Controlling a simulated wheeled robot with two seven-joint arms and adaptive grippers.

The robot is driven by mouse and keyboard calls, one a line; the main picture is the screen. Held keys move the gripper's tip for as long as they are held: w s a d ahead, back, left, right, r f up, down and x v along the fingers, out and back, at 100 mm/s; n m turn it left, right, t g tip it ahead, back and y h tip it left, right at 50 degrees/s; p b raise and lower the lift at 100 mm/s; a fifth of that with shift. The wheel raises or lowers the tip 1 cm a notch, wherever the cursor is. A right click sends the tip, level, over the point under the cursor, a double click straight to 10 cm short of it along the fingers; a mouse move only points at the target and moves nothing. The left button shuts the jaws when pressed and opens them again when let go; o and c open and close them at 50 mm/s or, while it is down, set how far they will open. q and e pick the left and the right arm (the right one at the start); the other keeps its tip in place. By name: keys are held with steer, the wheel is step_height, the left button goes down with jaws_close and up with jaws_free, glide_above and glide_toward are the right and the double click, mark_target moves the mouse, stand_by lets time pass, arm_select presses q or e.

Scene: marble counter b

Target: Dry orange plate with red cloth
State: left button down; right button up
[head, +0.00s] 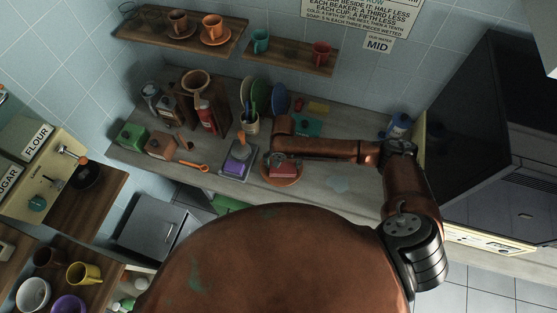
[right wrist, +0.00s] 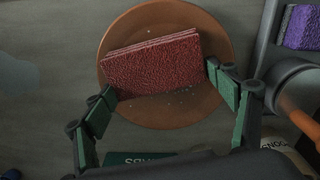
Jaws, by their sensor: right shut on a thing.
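The orange plate (right wrist: 168,113) lies flat on the counter, and it also shows in the head view (head: 270,177). Small light specks or drops show on its surface. The red cloth (right wrist: 153,65), a folded rectangle, is over the plate; it also shows in the head view (head: 284,169). My right gripper (right wrist: 162,86) is shut on the red cloth, with green finger pads at its two ends. Whether the cloth touches the plate is hard to tell. My left gripper is not in view.
A grey tray (head: 237,163) with a purple sponge stands left of the plate, with an orange spoon (head: 195,167) beyond. A pale wet patch (head: 338,184) lies to the right. Plates in a rack (head: 262,96) and a teal box (head: 306,126) stand behind.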

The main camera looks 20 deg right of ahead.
steer(key=shift+s+d+p, duration=0.25)
steer(key=shift+p, duration=0.05)
